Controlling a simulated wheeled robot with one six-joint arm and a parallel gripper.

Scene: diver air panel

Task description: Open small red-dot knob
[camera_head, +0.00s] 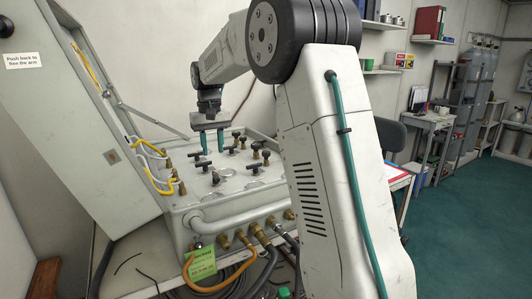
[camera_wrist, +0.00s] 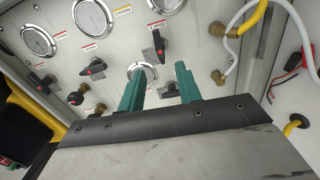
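The air panel (camera_head: 230,190) is a pale grey box with several black knobs on its top. In the wrist view, black knobs with red dots show: a bar-shaped one (camera_wrist: 93,68), another at the left (camera_wrist: 40,82), one near the top middle (camera_wrist: 160,46), and a smaller one on a brass stem (camera_wrist: 77,97). I cannot tell for sure which one the task names. My gripper (camera_head: 212,143) points down above the panel, its two green fingers apart. In the wrist view my gripper (camera_wrist: 160,88) is empty, and its fingers partly hide the panel and a knob (camera_wrist: 170,90).
Round gauges (camera_wrist: 92,18) sit among the knobs. The raised panel lid (camera_head: 80,110) stands at the left, with yellow and white hoses (camera_head: 155,180) beside the knobs. Hoses and brass fittings (camera_head: 255,230) line the front, with a green tag (camera_head: 202,264). Open floor (camera_head: 470,220) lies right.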

